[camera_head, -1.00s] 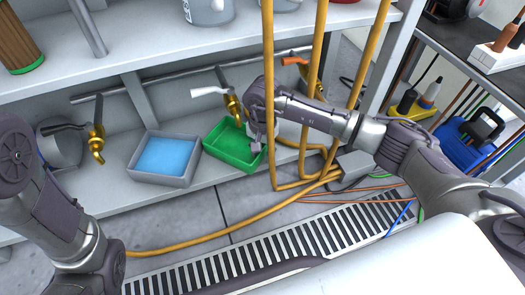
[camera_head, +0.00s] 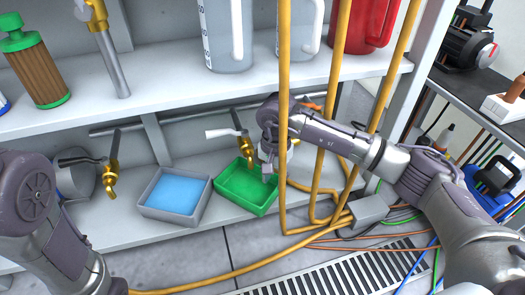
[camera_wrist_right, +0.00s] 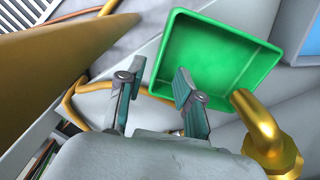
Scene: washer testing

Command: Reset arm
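My right arm reaches in from the right, and my right gripper (camera_head: 268,163) is at the right edge of the green tray (camera_head: 235,203), partly hidden behind the wrist. In the right wrist view the right gripper (camera_wrist_right: 158,90) has its two fingers apart with nothing between them. The green tray (camera_wrist_right: 195,93) is empty there, beyond the fingertips, with a brass tap (camera_wrist_right: 265,128) beside it. My left arm is at the lower left of the head view; its gripper is out of the picture.
A grey tray with blue liquid (camera_head: 146,209) sits left of the green one, near another brass tap (camera_head: 111,172). Yellow pipes (camera_head: 284,120) stand close to my right arm. Jugs (camera_head: 227,35) stand on the upper shelf (camera_head: 165,92). A floor grate (camera_head: 345,272) lies in front.

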